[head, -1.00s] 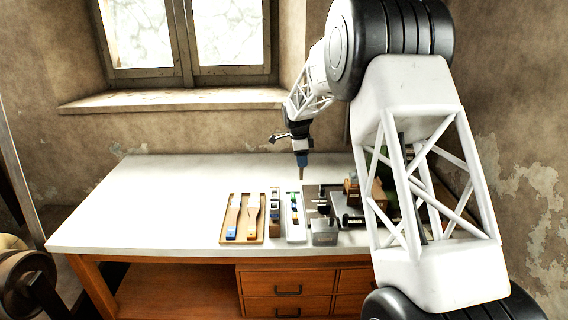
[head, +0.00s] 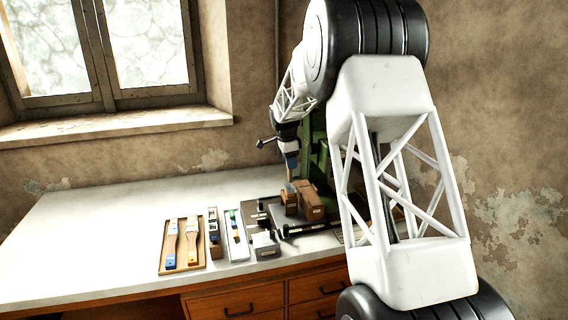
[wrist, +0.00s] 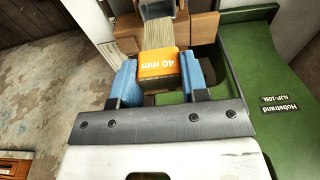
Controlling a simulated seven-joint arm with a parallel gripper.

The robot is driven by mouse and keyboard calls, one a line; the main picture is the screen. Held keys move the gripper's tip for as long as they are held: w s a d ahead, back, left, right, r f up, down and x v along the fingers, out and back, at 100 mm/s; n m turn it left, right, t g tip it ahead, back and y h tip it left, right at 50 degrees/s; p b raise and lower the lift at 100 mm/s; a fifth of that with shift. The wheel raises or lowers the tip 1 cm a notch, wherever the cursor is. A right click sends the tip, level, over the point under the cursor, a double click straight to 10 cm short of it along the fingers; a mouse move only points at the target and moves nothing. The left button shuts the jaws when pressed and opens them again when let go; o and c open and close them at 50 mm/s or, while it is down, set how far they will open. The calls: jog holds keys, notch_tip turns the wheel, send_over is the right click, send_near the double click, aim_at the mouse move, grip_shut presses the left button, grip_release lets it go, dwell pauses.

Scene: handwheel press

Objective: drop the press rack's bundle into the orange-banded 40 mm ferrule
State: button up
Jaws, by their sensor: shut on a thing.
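My gripper (wrist: 158,70) has blue fingers closed on a tan bristle bundle (wrist: 158,32). An orange band reading "40 mm" (wrist: 158,64) lies between the fingertips. Pale bristles extend beyond the band, and a brown striped face shows on the near side. In the head view my gripper (head: 291,164) points down, with the tan bundle (head: 291,174) below it, just above or touching a wooden block (head: 289,198). I cannot tell whether the orange band belongs to the bundle or to a ferrule around it. No separate orange-banded ferrule is distinguishable.
The green press (wrist: 235,75) stands close beside my gripper. A second wooden block (head: 312,207) is by the first. A brush tray (head: 183,268), a narrow tray (head: 213,248) and a white tray (head: 238,254) lie to the left. The white tabletop (head: 80,230) is clear further left.

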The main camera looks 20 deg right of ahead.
jog(key=shift+f, duration=0.1)
jog(key=shift+f, duration=2.05)
jog(key=shift+a+f, duration=0.1)
jog(key=shift+f, duration=2.05)
dwell(0.4)
jog(key=o, duration=1)
jog(key=shift+a+r, duration=0.25)
jog(key=shift+r, duration=1.7)
jog(key=shift+a+r, duration=0.2)
jog(key=shift+r, duration=1.75)
